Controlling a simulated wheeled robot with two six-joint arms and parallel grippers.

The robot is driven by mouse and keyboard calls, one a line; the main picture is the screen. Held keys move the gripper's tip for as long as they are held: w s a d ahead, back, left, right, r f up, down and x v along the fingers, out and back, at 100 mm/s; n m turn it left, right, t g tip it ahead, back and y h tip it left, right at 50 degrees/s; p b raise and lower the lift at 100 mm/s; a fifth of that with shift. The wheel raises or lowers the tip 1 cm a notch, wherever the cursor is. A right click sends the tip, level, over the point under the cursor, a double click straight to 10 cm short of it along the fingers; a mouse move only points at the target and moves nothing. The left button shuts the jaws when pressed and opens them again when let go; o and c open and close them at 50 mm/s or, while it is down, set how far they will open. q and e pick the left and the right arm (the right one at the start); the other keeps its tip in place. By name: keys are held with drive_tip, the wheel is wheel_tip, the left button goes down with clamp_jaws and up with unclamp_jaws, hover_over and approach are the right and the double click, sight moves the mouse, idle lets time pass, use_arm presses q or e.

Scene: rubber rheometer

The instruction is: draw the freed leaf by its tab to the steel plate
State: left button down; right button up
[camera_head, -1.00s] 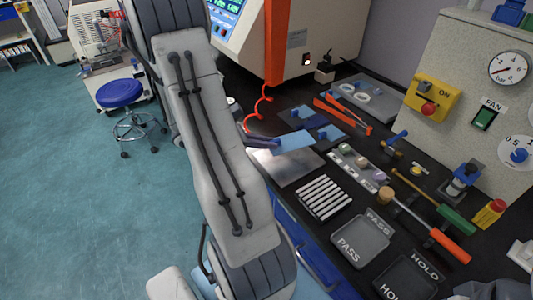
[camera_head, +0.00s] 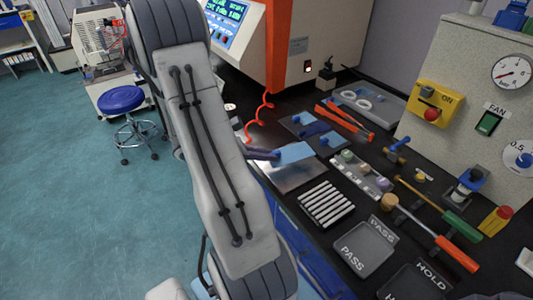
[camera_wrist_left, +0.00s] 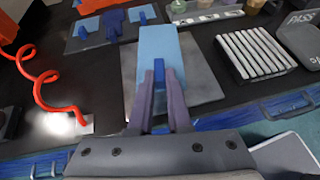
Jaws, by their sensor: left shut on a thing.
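The leaf (camera_head: 294,152) is a light blue sheet with a darker blue tab at its near end. My left gripper (camera_head: 270,156) is shut on that tab. In the left wrist view, the gripper (camera_wrist_left: 160,72) pinches the blue tab, and the leaf (camera_wrist_left: 158,45) extends straight ahead from the fingers. The bare grey steel plate (camera_head: 298,178) lies on the dark bench. In the left wrist view the leaf covers part of the plate (camera_wrist_left: 203,82), with its far end past the plate's far edge. I cannot tell the gap between them. My right gripper is not in view.
Behind the leaf lies a slate mat (camera_head: 307,123) with blue blocks and a dark blue piece. A rack of white strips (camera_head: 326,204) and a PASS tray (camera_head: 364,250) stand right of the plate. An orange coiled cord (camera_head: 258,118) hangs nearby.

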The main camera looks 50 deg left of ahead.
sight(266, 170)
use_arm(q)
drive_tip(key=shift+f+b, duration=1.2)
drive_tip(key=shift+f, duration=0.5)
drive_tip(key=c, duration=0.8)
unclamp_jaws()
drive_tip(key=shift+d+r+p+v, duration=0.1)
drive_tip(key=shift+d+p+v, duration=0.1)
drive_tip(key=shift+p+v, duration=0.85)
drive_tip(key=shift+d+r+p+v, duration=0.15)
drive_tip(key=shift+p+v, duration=0.45)
drive_tip(key=shift+v, duration=0.7)
drive_tip(key=shift+d+r+p+v, duration=0.1)
drive_tip(key=shift+d+p+v, duration=0.1)
drive_tip(key=shift+p+v, duration=0.85)
